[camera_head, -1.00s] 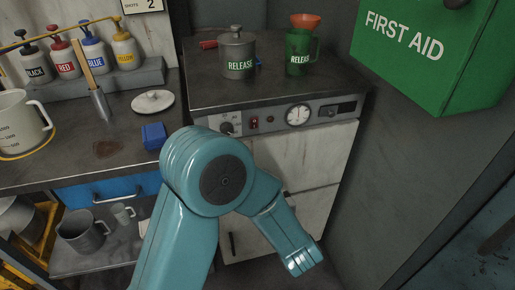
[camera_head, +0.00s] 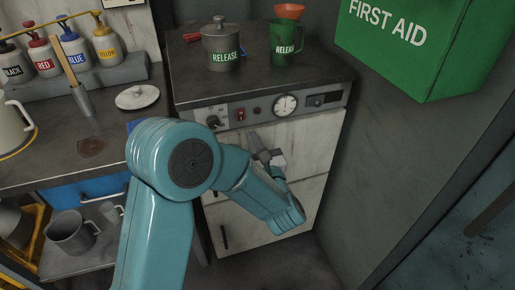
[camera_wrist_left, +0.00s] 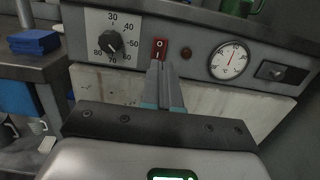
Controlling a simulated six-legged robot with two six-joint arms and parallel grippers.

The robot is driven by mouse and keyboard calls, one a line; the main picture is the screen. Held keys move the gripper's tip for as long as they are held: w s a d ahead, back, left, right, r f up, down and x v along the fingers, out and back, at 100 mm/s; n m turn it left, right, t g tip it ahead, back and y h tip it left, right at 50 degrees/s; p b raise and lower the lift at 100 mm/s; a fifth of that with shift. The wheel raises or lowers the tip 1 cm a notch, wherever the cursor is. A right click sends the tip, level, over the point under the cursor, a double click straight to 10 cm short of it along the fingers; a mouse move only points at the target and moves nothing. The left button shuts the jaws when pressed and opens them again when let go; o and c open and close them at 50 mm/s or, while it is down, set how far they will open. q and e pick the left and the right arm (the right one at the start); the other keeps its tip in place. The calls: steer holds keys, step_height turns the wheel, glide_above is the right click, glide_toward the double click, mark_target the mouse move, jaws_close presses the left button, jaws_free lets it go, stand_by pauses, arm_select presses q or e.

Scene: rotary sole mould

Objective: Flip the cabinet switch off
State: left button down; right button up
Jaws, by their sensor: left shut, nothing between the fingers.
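The cabinet switch is a small red rocker (camera_head: 241,115) on the grey front panel of the cabinet. The wrist view shows the red switch (camera_wrist_left: 159,49) with an O mark at its top and an I mark below. I cannot tell which side is pressed in. My left gripper (camera_head: 256,138) is shut and empty, just below the switch in the head view. In the wrist view the left fingertips (camera_wrist_left: 158,66) point at the switch and overlap its lower end; I cannot tell whether they touch it. My right gripper is not in view.
A dial knob (camera_wrist_left: 114,42) sits left of the switch. A red-brown lamp (camera_wrist_left: 186,53) and a round gauge (camera_wrist_left: 231,60) sit right of it. A grey release pot (camera_head: 221,45) and a green release jug (camera_head: 286,42) stand on the cabinet top.

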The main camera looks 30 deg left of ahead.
mark_target(241, 113)
arm_select(q)
steer(key=x, duration=0.7)
steer(key=shift+w+a+p, duration=0.25)
steer(key=shift+a+p, duration=0.05)
steer(key=shift+p, duration=0.05)
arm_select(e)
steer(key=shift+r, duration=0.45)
